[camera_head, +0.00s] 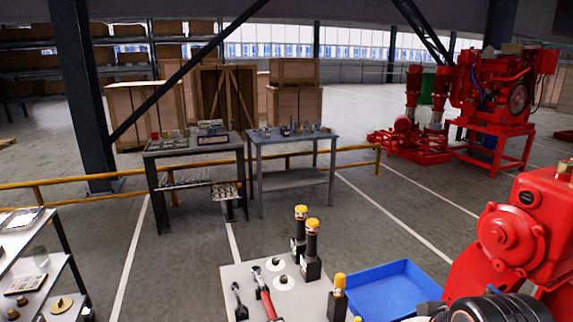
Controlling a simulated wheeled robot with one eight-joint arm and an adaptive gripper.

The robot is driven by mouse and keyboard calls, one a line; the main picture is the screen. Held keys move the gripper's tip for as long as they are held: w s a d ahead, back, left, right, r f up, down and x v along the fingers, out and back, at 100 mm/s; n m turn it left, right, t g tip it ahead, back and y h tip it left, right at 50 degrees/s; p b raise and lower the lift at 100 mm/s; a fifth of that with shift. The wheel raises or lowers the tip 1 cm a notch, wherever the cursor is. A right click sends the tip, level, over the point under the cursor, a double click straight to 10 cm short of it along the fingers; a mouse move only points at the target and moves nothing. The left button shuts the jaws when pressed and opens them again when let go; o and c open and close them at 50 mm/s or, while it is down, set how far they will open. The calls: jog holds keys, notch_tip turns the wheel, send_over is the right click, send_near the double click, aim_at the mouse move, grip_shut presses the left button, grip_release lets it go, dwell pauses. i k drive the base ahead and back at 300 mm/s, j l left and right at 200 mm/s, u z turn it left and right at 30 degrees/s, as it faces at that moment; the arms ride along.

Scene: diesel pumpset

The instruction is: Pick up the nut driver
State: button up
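A grey-white worktable (232,272) stands at the bottom centre and is cut off by the lower edge. A tool with a red handle and dark head (264,292) lies on it. A smaller black tool (239,302) lies to its left. Upright black pieces with yellow tops stand on the table, two together (312,245) at its back and one (338,298) nearer the front. I cannot tell which of these, if any, is the nut driver. My gripper is not recognisable in this view.
An open blue tray (392,278) sits right of the upright pieces. A large red machine (508,235) crowds the right, with a dark ribbed part (490,308) below. Shelves (35,240) stand at lower left. Open floor lies between.

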aim_at(339, 285)
jog(key=z, duration=1.75)
jog(key=u, duration=1.85)
jog(key=i+j, duration=0.15)
jog(key=i, duration=0.2)
jog(key=i+j+u, duration=0.1)
jog(key=i, duration=0.2)
jog(key=j, duration=0.05)
